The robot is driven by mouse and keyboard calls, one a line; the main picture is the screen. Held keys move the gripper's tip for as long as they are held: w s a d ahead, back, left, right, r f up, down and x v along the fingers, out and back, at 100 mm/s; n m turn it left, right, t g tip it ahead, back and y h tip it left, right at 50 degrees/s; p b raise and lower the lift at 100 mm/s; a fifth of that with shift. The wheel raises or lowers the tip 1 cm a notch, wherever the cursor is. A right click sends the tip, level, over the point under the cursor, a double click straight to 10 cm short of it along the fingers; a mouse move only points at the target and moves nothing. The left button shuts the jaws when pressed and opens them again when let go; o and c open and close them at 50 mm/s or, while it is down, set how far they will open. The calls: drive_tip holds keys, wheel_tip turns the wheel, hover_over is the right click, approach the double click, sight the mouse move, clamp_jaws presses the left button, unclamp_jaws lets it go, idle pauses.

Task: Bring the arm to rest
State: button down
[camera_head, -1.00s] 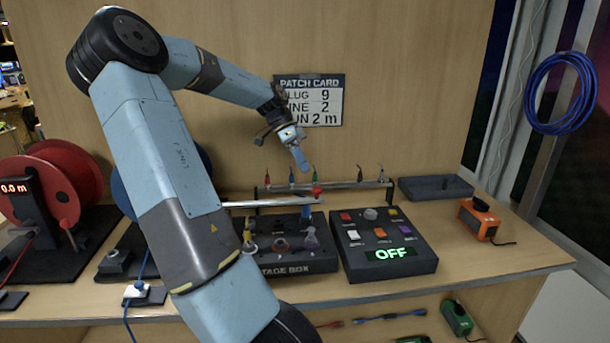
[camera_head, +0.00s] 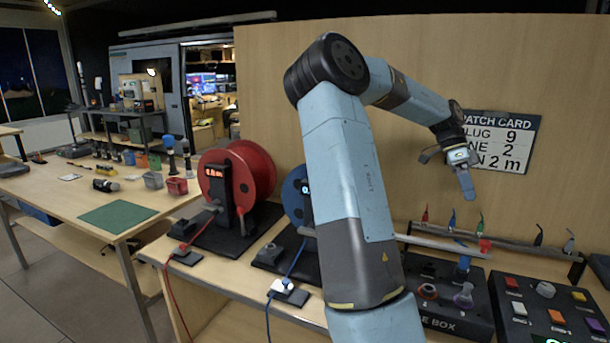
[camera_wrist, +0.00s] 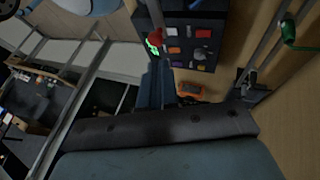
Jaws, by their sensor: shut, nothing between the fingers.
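My arm is bent at the elbow above the bench, in the middle of the head view. My gripper (camera_head: 466,188) hangs in the air in front of the wooden back panel, just below the patch card (camera_head: 498,142). Its fingers are shut with nothing between them. It is above the rail with coloured plugs (camera_head: 500,248) and apart from it. The wrist view looks past my gripper's dark body toward the button box (camera_wrist: 192,45) and the orange device (camera_wrist: 190,90).
The stage box (camera_head: 440,308) and button box (camera_head: 550,312) stand below my gripper. A red cable reel (camera_head: 262,168) and a blue reel (camera_head: 292,195) are left of my arm. Further left is another table with a green mat (camera_head: 118,216). The air around the gripper is clear.

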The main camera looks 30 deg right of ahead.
drive_tip(key=shift+a, duration=0.1)
drive_tip(key=w+a+n+t, duration=0.3)
drive_tip(key=a+n, duration=0.4)
drive_tip(key=a, duration=0.4)
drive_tip(key=w+a+n+t, duration=0.35)
drive_tip(key=a+n, duration=0.35)
drive_tip(key=a, duration=0.5)
drive_tip(key=s+a+r+n+t, duration=0.1)
drive_tip(key=s+a+n+t, duration=0.1)
drive_tip(key=a, duration=0.6)
drive_tip(key=s+a+r+n+t, duration=0.2)
drive_tip(key=s+a+n, duration=0.2)
drive_tip(key=a+n, duration=0.3)
drive_tip(key=s+a+r+n+t, duration=0.2)
drive_tip(key=s+a+n, duration=0.1)
drive_tip(key=a, duration=0.5)
drive_tip(key=shift+s+a+r+n+h, duration=0.2)
drive_tip(key=shift+s+a+n+h, duration=0.1)
drive_tip(key=shift+n, duration=0.6)
